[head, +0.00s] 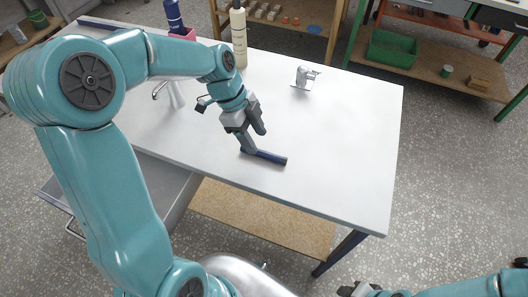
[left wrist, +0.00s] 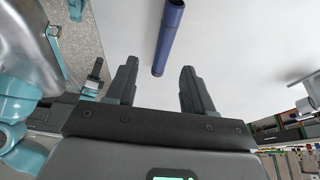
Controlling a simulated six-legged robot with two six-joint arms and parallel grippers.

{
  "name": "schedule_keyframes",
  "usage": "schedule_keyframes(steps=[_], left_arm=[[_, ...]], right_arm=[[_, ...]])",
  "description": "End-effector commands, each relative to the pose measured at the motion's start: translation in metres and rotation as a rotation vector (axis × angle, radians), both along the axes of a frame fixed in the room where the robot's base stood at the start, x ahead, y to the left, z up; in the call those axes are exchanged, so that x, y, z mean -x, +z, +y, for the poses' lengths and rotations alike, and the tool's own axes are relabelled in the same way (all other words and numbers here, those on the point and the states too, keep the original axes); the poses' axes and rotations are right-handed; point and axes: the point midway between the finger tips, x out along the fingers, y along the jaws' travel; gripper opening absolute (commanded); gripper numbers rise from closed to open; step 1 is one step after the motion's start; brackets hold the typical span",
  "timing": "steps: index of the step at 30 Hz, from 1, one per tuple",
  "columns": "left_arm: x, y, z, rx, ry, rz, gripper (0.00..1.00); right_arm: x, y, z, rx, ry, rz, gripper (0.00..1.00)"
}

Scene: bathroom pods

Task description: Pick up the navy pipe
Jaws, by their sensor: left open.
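The navy pipe (head: 268,157) lies on the white tabletop near its front edge in the head view. In the left wrist view the pipe (left wrist: 167,40) runs up and away, with its hollow end at the top. My left gripper (head: 255,142) is open, with its fingers over the pipe's left part in the head view. In the left wrist view the two fingers (left wrist: 158,80) stand apart and the near end of the pipe shows between them, a little ahead of the tips. Whether a finger touches the pipe cannot be told. My right gripper (head: 358,289) is low at the bottom edge, partly cut off.
A cream bottle (head: 239,40) and a navy bottle (head: 173,15) stand at the back left of the table (head: 340,160). A small grey metal fitting (head: 303,77) stands towards the back. The right part of the tabletop is clear. A drawer (head: 165,180) is open below the front edge.

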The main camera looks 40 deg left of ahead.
Motion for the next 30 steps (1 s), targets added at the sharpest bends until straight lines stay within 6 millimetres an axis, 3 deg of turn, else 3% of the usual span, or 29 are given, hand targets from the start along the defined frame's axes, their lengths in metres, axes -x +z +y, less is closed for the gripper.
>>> schedule_keyframes(steps=[12, 20, 21, 25, 30], left_arm=[[-0.010, -0.050, -0.012, 0.001, -0.001, 0.002, 0.52], [-0.011, -0.054, -0.013, 0.000, 0.001, -0.002, 0.52], [-0.011, -0.054, -0.013, 0.000, 0.001, -0.002, 0.46], [-0.011, -0.054, -0.013, 0.000, 0.001, -0.002, 0.04], [-0.011, -0.054, -0.013, 0.000, 0.001, -0.002, 0.00]], right_arm=[[0.000, 0.007, 0.000, 0.000, 0.000, 0.000, 0.36], [0.000, 0.007, 0.000, 0.000, 0.000, 0.000, 0.36], [0.000, 0.007, 0.000, 0.000, 0.000, 0.000, 0.36], [0.000, 0.007, 0.000, 0.000, 0.000, 0.000, 0.36], [0.000, 0.007, 0.000, 0.000, 0.000, 0.000, 0.36]])
